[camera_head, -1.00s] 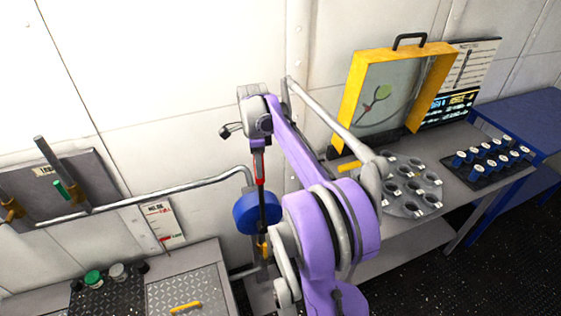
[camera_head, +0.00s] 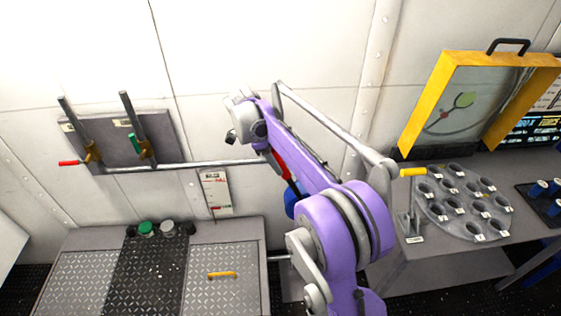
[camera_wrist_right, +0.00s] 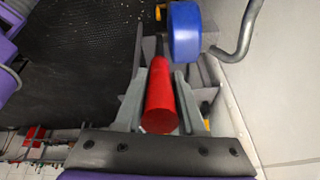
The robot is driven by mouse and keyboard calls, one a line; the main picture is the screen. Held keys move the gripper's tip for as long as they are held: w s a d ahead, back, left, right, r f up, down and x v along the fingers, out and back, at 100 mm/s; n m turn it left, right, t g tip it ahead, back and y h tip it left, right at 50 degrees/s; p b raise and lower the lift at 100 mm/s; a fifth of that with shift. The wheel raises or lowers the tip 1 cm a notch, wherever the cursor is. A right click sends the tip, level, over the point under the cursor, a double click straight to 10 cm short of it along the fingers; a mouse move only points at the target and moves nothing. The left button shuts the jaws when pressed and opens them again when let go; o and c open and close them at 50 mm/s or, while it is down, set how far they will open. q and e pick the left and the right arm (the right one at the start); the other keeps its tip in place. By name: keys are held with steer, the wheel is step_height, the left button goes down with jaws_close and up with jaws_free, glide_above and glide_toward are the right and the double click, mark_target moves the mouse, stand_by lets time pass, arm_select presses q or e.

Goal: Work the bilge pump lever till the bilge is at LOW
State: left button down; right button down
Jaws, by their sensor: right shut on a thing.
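The bilge pump lever has a red grip (camera_head: 280,164) on a dark rod, and its top leans left in the head view. The blue pump body (camera_head: 291,203) is mostly hidden behind my purple right arm. My right gripper (camera_head: 267,152) is shut on the red grip. In the right wrist view its two grey fingers (camera_wrist_right: 159,88) flank the red grip (camera_wrist_right: 160,105), and the blue pump body (camera_wrist_right: 185,32) is beyond. A bilge gauge card (camera_head: 215,192) hangs on the wall left of the pump; its reading is too small to tell. My left gripper is not in view.
A wall panel (camera_head: 112,140) with two upright levers is at left. Below are a deck plate with a yellow handle (camera_head: 222,274) and green and grey caps (camera_head: 146,228). At right, a bench holds a round tray with several cups (camera_head: 440,214) and a yellow-framed case (camera_head: 425,100).

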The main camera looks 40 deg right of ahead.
steer(key=c, duration=0.5)
jaws_free()
steer(key=p+v, duration=0.1)
steer(key=v, duration=0.9)
steer(key=shift+a+r, duration=0.15)
steer(key=shift+r, duration=0.2)
